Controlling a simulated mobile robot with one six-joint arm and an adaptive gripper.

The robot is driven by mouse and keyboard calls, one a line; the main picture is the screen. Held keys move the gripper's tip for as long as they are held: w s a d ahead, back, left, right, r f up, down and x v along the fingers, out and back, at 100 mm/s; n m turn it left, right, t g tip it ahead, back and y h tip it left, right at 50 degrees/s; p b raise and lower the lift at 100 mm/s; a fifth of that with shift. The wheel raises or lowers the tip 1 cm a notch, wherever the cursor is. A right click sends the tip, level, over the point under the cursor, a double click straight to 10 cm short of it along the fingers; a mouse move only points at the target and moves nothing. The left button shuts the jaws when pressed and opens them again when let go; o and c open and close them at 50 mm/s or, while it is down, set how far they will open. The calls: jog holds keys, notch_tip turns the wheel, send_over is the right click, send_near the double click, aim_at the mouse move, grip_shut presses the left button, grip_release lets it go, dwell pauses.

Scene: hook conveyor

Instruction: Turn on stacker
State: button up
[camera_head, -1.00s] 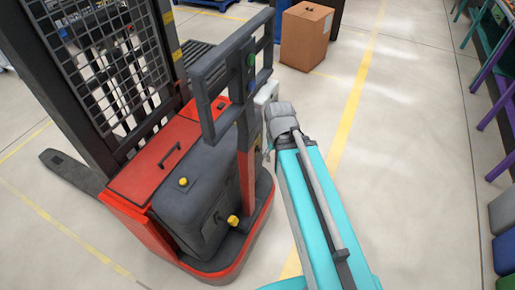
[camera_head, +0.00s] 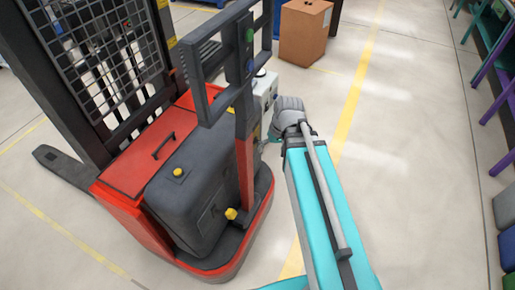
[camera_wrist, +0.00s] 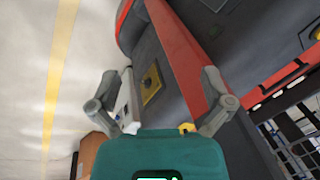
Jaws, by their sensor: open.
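The stacker (camera_head: 130,165) is red and dark grey, with a mesh mast at its back and an upright handle frame on a post. Green and blue round buttons show on the post. A white box (camera_head: 265,92) is fixed beside the post. In the wrist view, a yellow plate with a dark round part (camera_wrist: 150,84) shows on the stacker's dark surface, between my fingers. My gripper (camera_wrist: 162,80) is open and empty, with its fingers apart facing the stacker. In the head view, my wrist is right of the post and mostly hides the gripper.
A cardboard box (camera_head: 305,32) stands on the floor behind the stacker. Yellow lines mark the floor. Open floor lies right of my arm, and shelving with purple legs (camera_head: 492,75) runs along the right edge.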

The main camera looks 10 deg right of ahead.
jog(key=w+f+t+y+b, duration=0.1)
jog(key=w+f+y+b, duration=0.35)
jog(key=f+b, duration=0.5)
jog(key=t+y+b, duration=0.7)
jog(key=t+b, duration=0.2)
jog(key=b, duration=2.3)
send_near(259, 141)
notch_tip(259, 141, down, 3)
jog(key=d, duration=0.2)
jog(key=shift+s+d+y, duration=0.1)
jog(key=shift+d+y, duration=0.25)
jog(key=shift+d, duration=0.4)
jog(key=shift+a, duration=0.1)
jog(key=shift+x, duration=6.85)
jog(key=shift+r, duration=0.1)
